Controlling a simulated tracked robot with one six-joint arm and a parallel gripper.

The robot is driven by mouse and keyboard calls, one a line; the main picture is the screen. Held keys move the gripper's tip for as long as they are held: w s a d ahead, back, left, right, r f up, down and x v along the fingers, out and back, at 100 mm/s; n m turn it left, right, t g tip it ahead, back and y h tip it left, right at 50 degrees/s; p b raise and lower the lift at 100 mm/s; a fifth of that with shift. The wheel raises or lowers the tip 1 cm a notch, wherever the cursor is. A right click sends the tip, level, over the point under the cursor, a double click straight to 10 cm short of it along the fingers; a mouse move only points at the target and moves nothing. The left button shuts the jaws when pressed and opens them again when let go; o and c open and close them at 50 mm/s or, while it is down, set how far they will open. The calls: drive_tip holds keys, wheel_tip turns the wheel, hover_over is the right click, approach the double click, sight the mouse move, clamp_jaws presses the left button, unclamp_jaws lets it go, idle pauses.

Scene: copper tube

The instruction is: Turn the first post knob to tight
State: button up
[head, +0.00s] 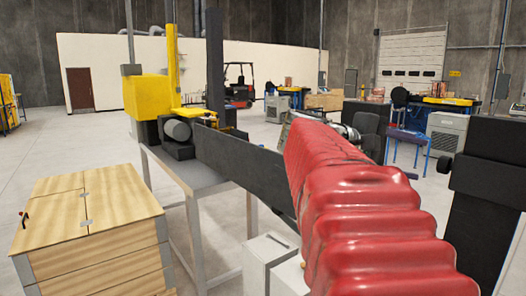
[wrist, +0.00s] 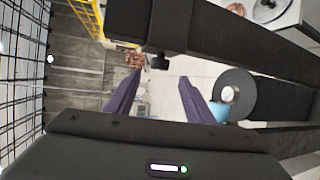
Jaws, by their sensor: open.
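In the wrist view my gripper (wrist: 159,76) is open, its two purple fingers apart with nothing between them. A small black knob (wrist: 160,62) sticks out from a black post (wrist: 165,22) just beyond the fingertips, roughly in line with the gap. It looks apart from both fingers. In the head view a black knob (head: 446,164) sits on the left side of a black column (head: 488,190) at the right. I cannot tell whether it is the same knob. No marking for tight is readable.
A long black beam (head: 240,160) crosses a grey table (head: 190,180). A yellow block (head: 147,96) and grey cylinder (head: 177,130) stand at its left end. A wooden crate (head: 85,205) is front left. A round dark disc (wrist: 235,92) lies right of the fingers in the wrist view.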

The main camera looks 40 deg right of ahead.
sight(443, 165)
drive_tip(key=x, duration=1)
drive_tip(key=shift+s+d, duration=0.15)
drive_tip(key=shift+d, duration=0.15)
drive_tip(key=shift+c, duration=0.5)
drive_tip(key=c, duration=1)
drive_tip(key=shift+o, duration=0.2)
